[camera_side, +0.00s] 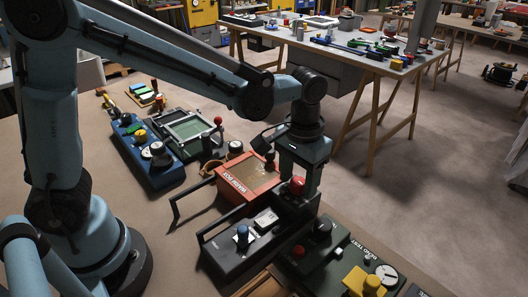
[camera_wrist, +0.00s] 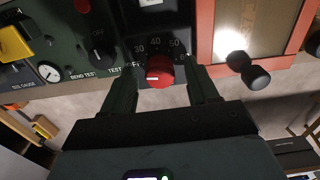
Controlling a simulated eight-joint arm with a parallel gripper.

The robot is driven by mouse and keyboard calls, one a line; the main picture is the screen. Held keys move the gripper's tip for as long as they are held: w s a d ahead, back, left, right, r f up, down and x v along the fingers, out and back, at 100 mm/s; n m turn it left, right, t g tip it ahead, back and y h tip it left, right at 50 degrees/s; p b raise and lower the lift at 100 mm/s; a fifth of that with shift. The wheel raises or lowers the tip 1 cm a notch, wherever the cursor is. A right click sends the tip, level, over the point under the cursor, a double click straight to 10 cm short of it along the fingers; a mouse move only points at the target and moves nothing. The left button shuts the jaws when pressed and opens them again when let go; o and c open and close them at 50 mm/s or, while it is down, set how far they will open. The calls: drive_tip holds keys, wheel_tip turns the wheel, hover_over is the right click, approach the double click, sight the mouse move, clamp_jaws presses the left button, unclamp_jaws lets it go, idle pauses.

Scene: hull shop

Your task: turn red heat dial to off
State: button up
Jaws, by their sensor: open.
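The red heat dial (camera_wrist: 158,71) sits on a dark panel, with a white mark on its face and the numbers 30, 40 and 50 printed above it. In the wrist view my gripper (camera_wrist: 162,76) is open, one finger on each side of the dial. Small gaps seem to show between fingers and dial; I cannot tell if either touches. In the side view the red dial (camera_side: 297,186) shows under my gripper (camera_side: 300,178), which points down at the panel's far end. The dial's exact setting is unclear.
A black knob marked OFF (camera_wrist: 99,52) and a gauge (camera_wrist: 49,72) are left of the dial in the wrist view. An orange box (camera_side: 248,176) with a black handle is close beside the panel. A blue unit (camera_side: 150,172) stands farther left. Open floor lies right of the bench.

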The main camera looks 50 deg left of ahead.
sight(293, 179)
wheel_tip(293, 179, up, 12)
idle(0.7)
drive_tip(key=s+a+f+t, duration=0.2)
drive_tip(key=a, duration=0.2)
drive_tip(key=s+a+f+t, duration=0.2)
drive_tip(key=s+a, duration=0.1)
drive_tip(key=a, duration=0.1)
drive_tip(key=s+a+f+t, duration=0.2)
drive_tip(key=s+a+t, duration=0.1)
drive_tip(key=a, duration=0.1)
drive_tip(key=shift+a+f, duration=0.2)
drive_tip(key=shift+a, duration=0.05)
